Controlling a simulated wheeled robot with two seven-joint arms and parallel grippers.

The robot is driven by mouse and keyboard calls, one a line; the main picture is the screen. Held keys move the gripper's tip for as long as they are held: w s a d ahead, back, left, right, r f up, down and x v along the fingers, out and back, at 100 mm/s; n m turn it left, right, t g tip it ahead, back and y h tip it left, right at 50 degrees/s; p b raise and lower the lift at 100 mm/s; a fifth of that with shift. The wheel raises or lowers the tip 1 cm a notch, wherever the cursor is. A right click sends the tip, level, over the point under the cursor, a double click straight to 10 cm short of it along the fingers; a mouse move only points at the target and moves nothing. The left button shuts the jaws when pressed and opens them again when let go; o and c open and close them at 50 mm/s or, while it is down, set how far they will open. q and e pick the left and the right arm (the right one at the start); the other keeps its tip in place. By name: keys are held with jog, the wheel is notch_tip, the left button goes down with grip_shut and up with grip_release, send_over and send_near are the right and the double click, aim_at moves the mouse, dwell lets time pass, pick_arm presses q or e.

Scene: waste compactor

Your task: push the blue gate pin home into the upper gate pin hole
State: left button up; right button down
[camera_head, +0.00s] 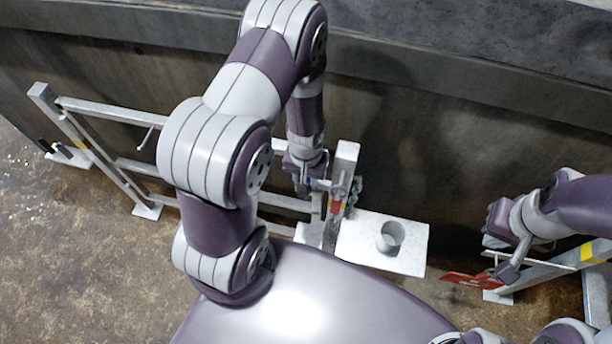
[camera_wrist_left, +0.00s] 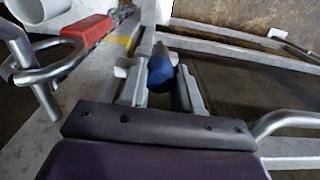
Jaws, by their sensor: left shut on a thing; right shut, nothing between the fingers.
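My left gripper (camera_head: 308,188) reaches down to the upright post (camera_head: 345,165) at the right end of the gate. In the left wrist view, its fingers (camera_wrist_left: 160,85) are shut on the blue gate pin (camera_wrist_left: 161,72), whose rounded blue part shows between them. My right gripper (camera_head: 507,270) is shut and empty at the right, beside a red plate (camera_head: 470,280).
The pale gate frame (camera_head: 110,108) stands left of the post along the dark compactor wall. A white shelf (camera_head: 350,250) with a grey cup (camera_head: 391,236) lies right of the post. A red piece (camera_wrist_left: 88,30) and a metal loop (camera_wrist_left: 45,72) sit close to the left gripper.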

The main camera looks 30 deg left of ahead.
pick_arm(q)
jog(key=o, duration=1.1)
jog(key=shift+c, duration=0.4)
jog(key=shift+r, duration=0.1)
notch_tip(320, 180, up, 7)
jog(key=p, duration=0.7)
